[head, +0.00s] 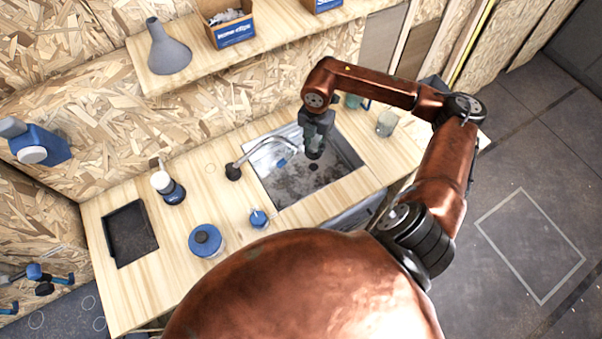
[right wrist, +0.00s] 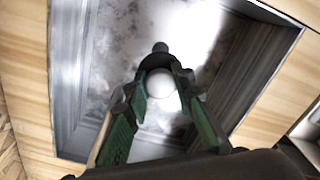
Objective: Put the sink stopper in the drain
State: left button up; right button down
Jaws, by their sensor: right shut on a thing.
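My right gripper (head: 315,148) reaches down into the sink (head: 340,157) near its back edge. It is shut, and a small dark piece (right wrist: 160,47) shows at its fingertips in the right wrist view; I take this to be the sink stopper, mostly hidden by the fingers. The green-sided fingers (right wrist: 158,65) stand over the sink basin (right wrist: 105,45) in that view. A pale round patch shows between them; I cannot tell what it is. In the head view a dark round spot, likely the drain (head: 314,167), lies on the sink floor just below the gripper. My left gripper is not in view.
A small blue item (head: 259,218), a blue-lidded jar (head: 205,240) and a dark tray (head: 130,233) are on the wooden counter to the left. A glass (head: 386,123) stands to the right.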

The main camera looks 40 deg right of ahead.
jog(key=shift+d+f+m, duration=0.25)
jog(key=shift+m, duration=0.45)
notch_tip(320, 180, down, 10)
jog(key=shift+r+b, duration=0.1)
jog(key=shift+b, duration=0.35)
jog(key=c, duration=1.7)
grip_release()
jog(key=shift+o, duration=0.2)
notch_tip(320, 180, up, 12)
jog(key=shift+r+p, duration=0.1)
jog(key=shift+p, duration=0.3)
